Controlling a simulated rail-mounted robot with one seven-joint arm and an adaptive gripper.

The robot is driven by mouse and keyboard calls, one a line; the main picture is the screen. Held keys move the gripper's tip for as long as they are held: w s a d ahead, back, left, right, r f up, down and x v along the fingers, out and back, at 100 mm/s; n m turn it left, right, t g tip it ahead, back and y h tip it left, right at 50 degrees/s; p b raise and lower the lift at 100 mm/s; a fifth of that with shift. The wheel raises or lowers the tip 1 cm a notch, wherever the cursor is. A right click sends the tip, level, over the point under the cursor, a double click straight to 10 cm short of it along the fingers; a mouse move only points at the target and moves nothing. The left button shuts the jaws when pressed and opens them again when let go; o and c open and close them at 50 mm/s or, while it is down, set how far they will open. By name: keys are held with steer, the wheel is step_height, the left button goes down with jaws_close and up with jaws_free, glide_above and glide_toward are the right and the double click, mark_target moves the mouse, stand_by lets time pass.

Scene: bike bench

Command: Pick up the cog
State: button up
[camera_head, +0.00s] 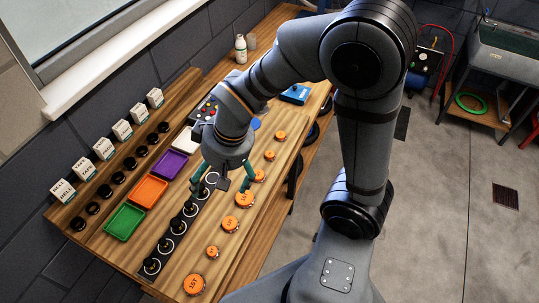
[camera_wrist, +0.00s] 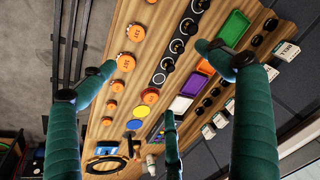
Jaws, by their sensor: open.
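No part is plainly labelled as the cog. Several orange discs with tooth-count style marks, one reading 15T (camera_head: 194,284), lie in a row on the wooden bench; I cannot tell which piece is the cog. One orange disc (camera_head: 244,199) lies just in front of my gripper, and orange discs also show in the wrist view (camera_wrist: 125,62). Beside them runs a dark strip (camera_head: 164,245) with black ringed pieces, also in the wrist view (camera_wrist: 167,63). My gripper (camera_head: 222,182) is open and empty above the strip and discs, its fingers spread in the wrist view (camera_wrist: 152,58).
Green (camera_head: 124,222), orange (camera_head: 149,191) and purple (camera_head: 174,164) trays and a white tray (camera_head: 190,140) line the strip's wall side. Labelled white boxes (camera_head: 104,148) and black knobs stand behind. A white bottle (camera_head: 241,49) stands at the far end.

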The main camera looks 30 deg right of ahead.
steer(key=c, duration=0.8)
steer(key=shift+f, duration=0.1)
steer(key=shift+c, duration=0.2)
